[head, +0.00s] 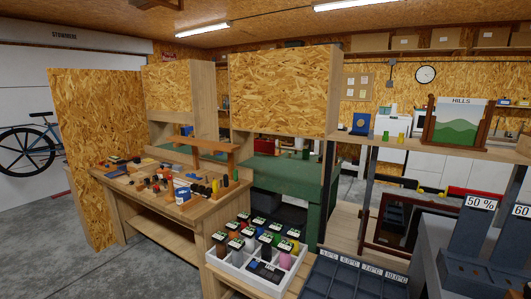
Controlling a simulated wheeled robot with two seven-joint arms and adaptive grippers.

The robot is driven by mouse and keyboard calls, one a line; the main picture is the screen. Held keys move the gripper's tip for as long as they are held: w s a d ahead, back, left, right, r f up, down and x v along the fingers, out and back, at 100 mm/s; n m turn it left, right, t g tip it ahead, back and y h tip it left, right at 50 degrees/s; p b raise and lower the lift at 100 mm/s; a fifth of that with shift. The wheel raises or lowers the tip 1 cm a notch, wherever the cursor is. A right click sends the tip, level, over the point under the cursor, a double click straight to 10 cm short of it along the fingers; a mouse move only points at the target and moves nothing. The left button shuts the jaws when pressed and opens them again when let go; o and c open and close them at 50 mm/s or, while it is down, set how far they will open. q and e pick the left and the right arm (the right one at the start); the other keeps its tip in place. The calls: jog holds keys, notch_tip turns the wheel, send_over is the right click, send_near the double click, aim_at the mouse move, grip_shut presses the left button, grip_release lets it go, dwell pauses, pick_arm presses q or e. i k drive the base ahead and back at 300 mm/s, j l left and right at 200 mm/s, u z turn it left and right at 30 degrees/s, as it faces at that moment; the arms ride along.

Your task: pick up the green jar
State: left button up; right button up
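No gripper of mine shows in the head view. I cannot tell for certain which thing is the green jar. A white divided crate (237,272) at the lower middle holds several jars with dark, labelled lids. Their bodies have different colours and are partly hidden by the crate and by each other. A slim green upright thing (236,174) stands at the right end of the plank bench (165,205).
Many small tools and parts crowd the plank bench. A dark compartment tray (345,282) with number labels lies right of the crate. Grey bins marked with percentages (478,235) stand at the right. A framed HILLS picture (458,125) stands on the shelf. Open concrete floor (60,255) lies at the left.

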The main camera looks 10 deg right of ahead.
aim_at(305, 152)
jog(key=i+j+z, duration=0.3)
jog(key=i+j, duration=0.25)
jog(key=i, duration=0.25)
jog(key=i+j+z, duration=0.25)
jog(key=i+j, duration=0.5)
jog(key=i+j+z, duration=0.3)
jog(key=i+j, duration=0.4)
jog(key=j, duration=0.25)
